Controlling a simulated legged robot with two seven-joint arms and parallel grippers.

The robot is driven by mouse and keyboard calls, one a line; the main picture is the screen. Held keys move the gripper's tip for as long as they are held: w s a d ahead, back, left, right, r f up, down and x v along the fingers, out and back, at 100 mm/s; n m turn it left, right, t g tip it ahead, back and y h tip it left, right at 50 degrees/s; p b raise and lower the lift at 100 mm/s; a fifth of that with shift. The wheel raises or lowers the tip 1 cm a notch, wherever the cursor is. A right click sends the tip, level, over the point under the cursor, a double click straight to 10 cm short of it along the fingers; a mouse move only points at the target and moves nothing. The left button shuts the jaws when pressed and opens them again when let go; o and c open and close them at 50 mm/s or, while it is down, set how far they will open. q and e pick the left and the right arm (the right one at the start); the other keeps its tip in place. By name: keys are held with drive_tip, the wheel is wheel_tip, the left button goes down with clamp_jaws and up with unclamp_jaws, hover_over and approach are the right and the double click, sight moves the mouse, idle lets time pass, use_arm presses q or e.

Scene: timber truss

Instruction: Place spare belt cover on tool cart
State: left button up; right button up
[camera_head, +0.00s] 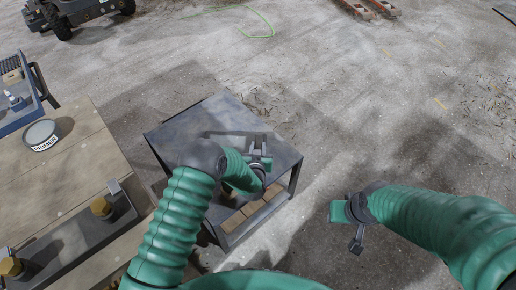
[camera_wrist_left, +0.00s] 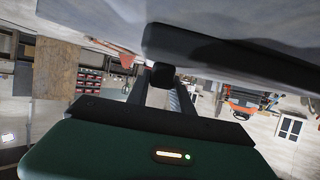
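The tool cart (camera_head: 165,135) is a dark grey metal table with a lower shelf, in the middle of the head view. My left gripper (camera_head: 259,150) is over the right part of its top. A dark, long shape (camera_head: 228,134) lies beside the gripper there; I cannot tell whether it is the belt cover or a shadow. In the left wrist view, a long, dark, rounded piece (camera_wrist_left: 235,52) lies against a grey surface, close to the dark fingertips (camera_wrist_left: 163,75). Whether these fingers grip it is unclear. My right gripper (camera_head: 356,222) is right of the cart, over bare floor, its opening unclear.
Brown blocks (camera_head: 232,220) lie on the cart's lower shelf. The floor right of the cart is clear.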

use_arm(q)
drive_tip(key=o, duration=0.4)
drive_tip(key=shift+o, duration=0.2)
drive_tip(key=p+v, duration=0.3)
drive_tip(key=v, duration=0.9)
